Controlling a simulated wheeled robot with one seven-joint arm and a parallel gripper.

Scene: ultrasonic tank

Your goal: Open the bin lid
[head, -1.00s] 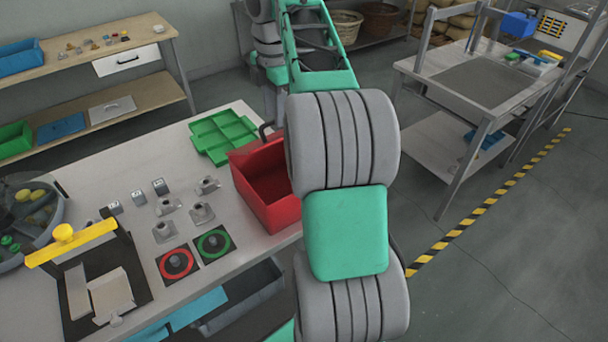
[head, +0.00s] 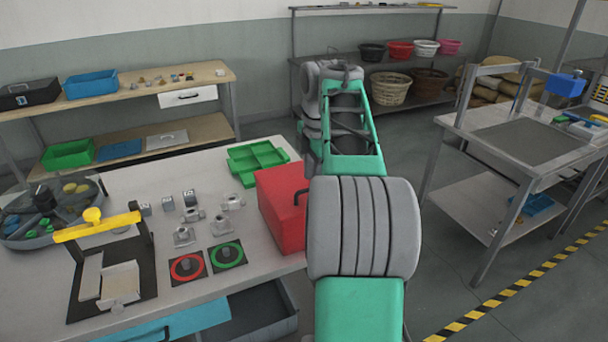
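The red bin (head: 277,224) stands on the near worktable, just left of my arm. Its red lid (head: 276,182), with a dark handle (head: 299,196), appears to lie over the top, and the inside of the bin does not show. Whether the lid is fully seated is unclear, as my arm covers the bin's right side. My gripper does not show; only my arm's links are seen, beside and in front of the bin.
On the worktable (head: 210,290) are a green tray (head: 257,160), metal parts, two ringed pads, a yellow-handled fixture (head: 98,226) and a round sorter (head: 50,238). Shelves stand behind, with another bench (head: 575,145) at right. Floor shows between the benches.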

